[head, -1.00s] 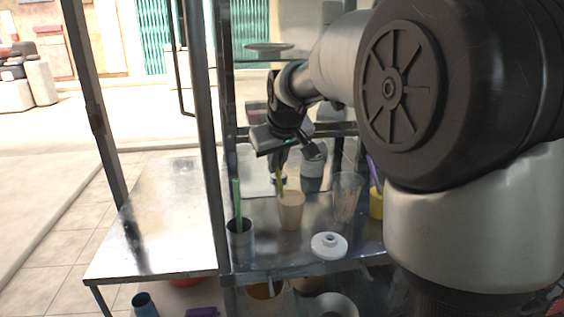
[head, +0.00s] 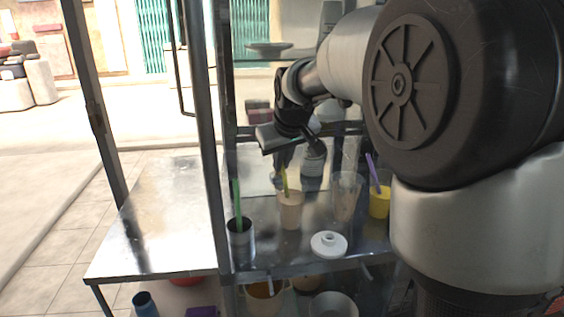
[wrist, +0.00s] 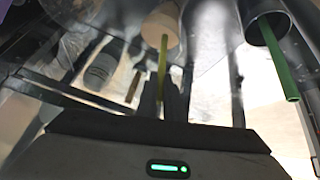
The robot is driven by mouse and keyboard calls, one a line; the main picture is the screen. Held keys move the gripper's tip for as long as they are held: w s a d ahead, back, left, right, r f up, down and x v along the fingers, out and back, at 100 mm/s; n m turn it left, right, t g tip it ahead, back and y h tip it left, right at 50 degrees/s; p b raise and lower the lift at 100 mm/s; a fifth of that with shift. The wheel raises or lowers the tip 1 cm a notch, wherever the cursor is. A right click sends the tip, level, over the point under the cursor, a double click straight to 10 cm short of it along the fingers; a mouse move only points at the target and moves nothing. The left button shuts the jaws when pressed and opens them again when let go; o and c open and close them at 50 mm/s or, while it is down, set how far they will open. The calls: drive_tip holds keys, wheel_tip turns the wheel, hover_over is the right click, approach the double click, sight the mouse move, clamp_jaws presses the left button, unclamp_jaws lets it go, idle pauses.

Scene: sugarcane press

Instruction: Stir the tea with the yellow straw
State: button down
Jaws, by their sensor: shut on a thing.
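The yellow straw (head: 286,182) stands in a tan cup (head: 290,212) on the metal shelf. My gripper (head: 284,168) is above this cup and shut on the straw's upper part. In the wrist view the yellow straw (wrist: 162,62) runs from between the fingertips (wrist: 163,98) into the tan cup (wrist: 160,28). The straw's lower end is hidden inside the cup. Any tea inside cannot be seen.
Left of the tan cup is a dark metal cup (head: 240,245) with a green straw (head: 237,200). To the right are a clear cup (head: 346,195), a yellow cup (head: 380,204) with a purple straw (head: 371,165), and a white lid (head: 328,244). The left metal table (head: 160,220) is clear.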

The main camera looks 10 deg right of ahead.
wheel_tip(320, 180, up, 12)
drive_tip(key=a+p, duration=0.2)
drive_tip(key=p, duration=0.7)
drive_tip(key=shift+r, duration=0.1)
idle(0.3)
drive_tip(key=shift+r, duration=0.1)
idle(0.3)
wheel_tip(320, 180, up, 5)
drive_tip(key=p, duration=0.3)
drive_tip(key=shift+p, duration=0.4)
drive_tip(key=shift+d, duration=0.1)
idle(0.5)
